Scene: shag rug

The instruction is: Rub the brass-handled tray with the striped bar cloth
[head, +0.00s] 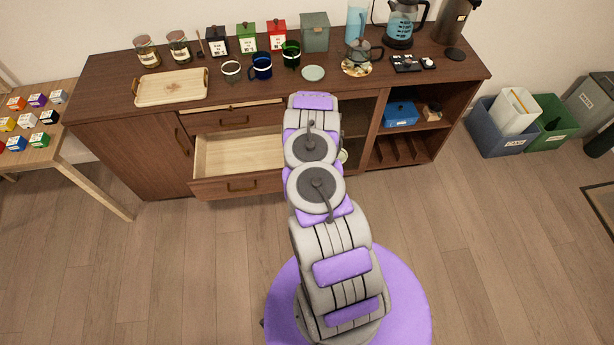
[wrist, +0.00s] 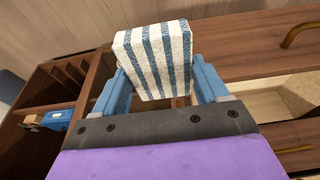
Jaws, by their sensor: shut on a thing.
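The striped bar cloth (wrist: 152,60), a thick white and blue block, is held between the two blue fingers of my gripper (wrist: 158,88) in the wrist view. My gripper is shut on it. In the head view my arm hides the gripper and the cloth. The brass-handled tray (head: 150,97) is pale wood with a handle at each end and a small reddish mark in its middle. It lies at the left of the cabinet top, apart from my gripper. The tray is not seen in the wrist view.
An open, apparently empty drawer (head: 240,156) juts from the cabinet (head: 130,120). A blue box (head: 400,114) sits on a right shelf. Bins (head: 503,122) stand right; a side table (head: 50,145) stands left.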

